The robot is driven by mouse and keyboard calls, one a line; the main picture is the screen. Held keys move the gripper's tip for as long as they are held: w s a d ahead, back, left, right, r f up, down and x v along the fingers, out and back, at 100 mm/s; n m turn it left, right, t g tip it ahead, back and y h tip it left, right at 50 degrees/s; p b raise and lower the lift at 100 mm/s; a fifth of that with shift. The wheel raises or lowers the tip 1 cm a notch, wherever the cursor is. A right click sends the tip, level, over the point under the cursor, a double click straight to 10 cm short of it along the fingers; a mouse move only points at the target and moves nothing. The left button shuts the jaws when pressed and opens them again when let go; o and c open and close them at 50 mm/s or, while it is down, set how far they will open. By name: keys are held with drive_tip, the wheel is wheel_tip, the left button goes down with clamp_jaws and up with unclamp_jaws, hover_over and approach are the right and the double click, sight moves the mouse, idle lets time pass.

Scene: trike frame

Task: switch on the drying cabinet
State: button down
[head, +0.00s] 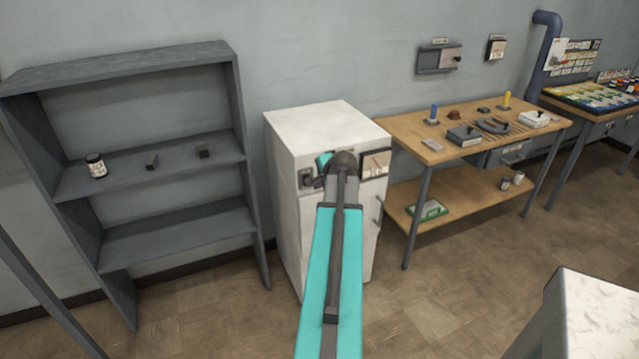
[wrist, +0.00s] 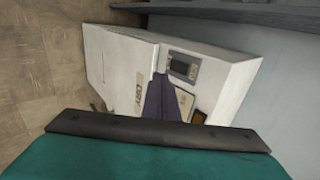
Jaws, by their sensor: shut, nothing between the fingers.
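The drying cabinet (head: 318,125) is a white upright box against the wall in the head view. It also shows turned sideways in the wrist view (wrist: 122,55), with a label reading "DRY" on its front. A dark switch panel (head: 306,180) is at the upper left of its front; the wrist view shows this panel (wrist: 184,67) close by the fingertips. A pale gauge plate (head: 376,163) is at the upper right. My gripper (wrist: 161,80) is shut and empty, in front of the cabinet's upper front. Contact cannot be told. My arm hides the middle of the front in the head view.
A grey shelf unit (head: 150,222) with a jar and small blocks stands at left. A wooden workbench (head: 400,124) with tools stands at right. A pale-topped surface (head: 600,310) is at lower right. Open floor (head: 440,290) lies before the bench.

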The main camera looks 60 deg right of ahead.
drive_tip(key=w+d+f+p, duration=0.2)
drive_tip(key=w+d+f, duration=0.2)
drive_tip(key=w, duration=0.2)
drive_tip(key=shift+d+p, duration=0.25)
drive_tip(key=shift+p, duration=0.05)
drive_tip(key=shift+f, duration=0.1)
idle(0.4)
idle(0.4)
